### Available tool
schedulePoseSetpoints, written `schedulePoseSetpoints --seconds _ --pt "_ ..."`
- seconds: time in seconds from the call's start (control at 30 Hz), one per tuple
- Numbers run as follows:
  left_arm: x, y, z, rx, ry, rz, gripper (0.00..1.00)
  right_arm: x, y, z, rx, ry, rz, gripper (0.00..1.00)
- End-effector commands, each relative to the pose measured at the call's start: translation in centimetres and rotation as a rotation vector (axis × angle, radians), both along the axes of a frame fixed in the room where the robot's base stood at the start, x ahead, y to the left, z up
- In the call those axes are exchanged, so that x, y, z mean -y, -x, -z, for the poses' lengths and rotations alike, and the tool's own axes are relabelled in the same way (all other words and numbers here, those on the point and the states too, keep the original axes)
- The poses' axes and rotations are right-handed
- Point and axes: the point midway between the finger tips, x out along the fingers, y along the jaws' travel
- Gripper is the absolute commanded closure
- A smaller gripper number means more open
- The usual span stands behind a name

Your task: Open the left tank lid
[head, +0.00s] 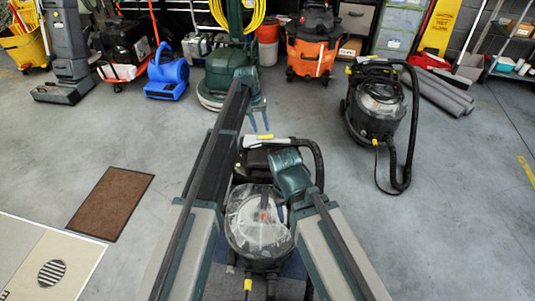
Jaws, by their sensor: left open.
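A black floor machine with a round clear tank lid (252,222) stands in front of me, partly hidden behind my arms. The clear lid looks down on its tank. A second black machine with a clear lid (380,97) stands to the right. My left gripper (260,120) is open and empty, its blue fingers pointing down beyond the near machine's handle (270,142). My right gripper is mostly hidden by its own arm; a small blue part of it (281,213) shows over the right side of the near lid.
A brown mat (111,203) and a pale board (45,262) lie on the floor at left. A blue blower (167,78), a green floor machine (222,78) and an orange vacuum (314,52) line the back. Grey rolls (435,92) lie at right.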

Motion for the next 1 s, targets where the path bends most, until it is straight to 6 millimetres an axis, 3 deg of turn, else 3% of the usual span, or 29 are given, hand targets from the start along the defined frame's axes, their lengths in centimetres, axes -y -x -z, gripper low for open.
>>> schedulePoseSetpoints --seconds 0.37,1.0 --pt "0.4 0.1 2.0 0.000 0.000 0.001 0.55 0.1 0.0 2.0 0.001 0.003 -0.001 0.50" --pt "2.1 0.2 11.0 0.000 -0.001 0.001 0.55 0.0 -0.1 11.0 0.002 -0.001 -0.014 0.50"
